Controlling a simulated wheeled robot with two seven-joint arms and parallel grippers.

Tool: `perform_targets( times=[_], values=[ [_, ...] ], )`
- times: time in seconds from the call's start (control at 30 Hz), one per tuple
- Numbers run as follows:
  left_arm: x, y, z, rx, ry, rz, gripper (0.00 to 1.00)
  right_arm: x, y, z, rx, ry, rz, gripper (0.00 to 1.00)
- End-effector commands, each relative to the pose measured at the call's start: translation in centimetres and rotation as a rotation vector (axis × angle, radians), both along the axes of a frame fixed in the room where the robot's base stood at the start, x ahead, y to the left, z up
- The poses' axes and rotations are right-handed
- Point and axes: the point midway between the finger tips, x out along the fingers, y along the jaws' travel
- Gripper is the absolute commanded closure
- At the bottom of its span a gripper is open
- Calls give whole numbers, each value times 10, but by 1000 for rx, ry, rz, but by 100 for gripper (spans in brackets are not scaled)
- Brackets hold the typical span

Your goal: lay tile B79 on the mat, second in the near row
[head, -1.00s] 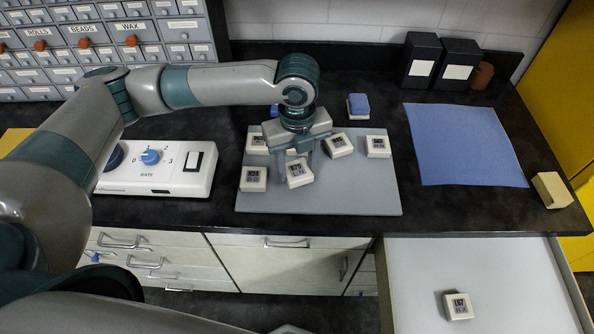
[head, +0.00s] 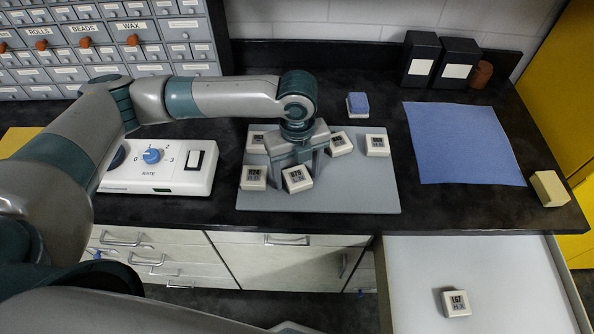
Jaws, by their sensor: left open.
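The tile that appears to read B79 (head: 297,179) lies face up and slightly turned on the grey mat (head: 350,195). It is in the near row, to the right of another white tile (head: 253,178). My left gripper (head: 296,168) is open just behind and above the B79 tile, with its fingers spread apart; I see no tile held between them. In the far row, white tiles lie at the left (head: 257,143), at the middle right (head: 340,144) and at the right (head: 377,145). The gripper hides part of that row. My right gripper is not in view.
A white rate box (head: 160,168) stands left of the mat. A blue cloth (head: 465,145), a blue-topped block (head: 357,105), black boxes (head: 440,62) and a cream block (head: 549,188) are to the right. An open drawer (head: 410,290) holds tile L67 (head: 456,303).

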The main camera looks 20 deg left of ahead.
Motion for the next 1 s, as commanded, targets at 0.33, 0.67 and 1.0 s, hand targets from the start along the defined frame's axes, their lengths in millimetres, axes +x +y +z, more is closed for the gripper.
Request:
perform_targets(
  times=[0.33,0.67,1.0],
  values=[
    [1,0,15,-1,-2,0,35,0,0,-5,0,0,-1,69],
    [1,-1,68,-2,-4,-1,35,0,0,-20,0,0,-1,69],
    [1,0,115,-1,-1,0,35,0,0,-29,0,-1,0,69]
  ],
)
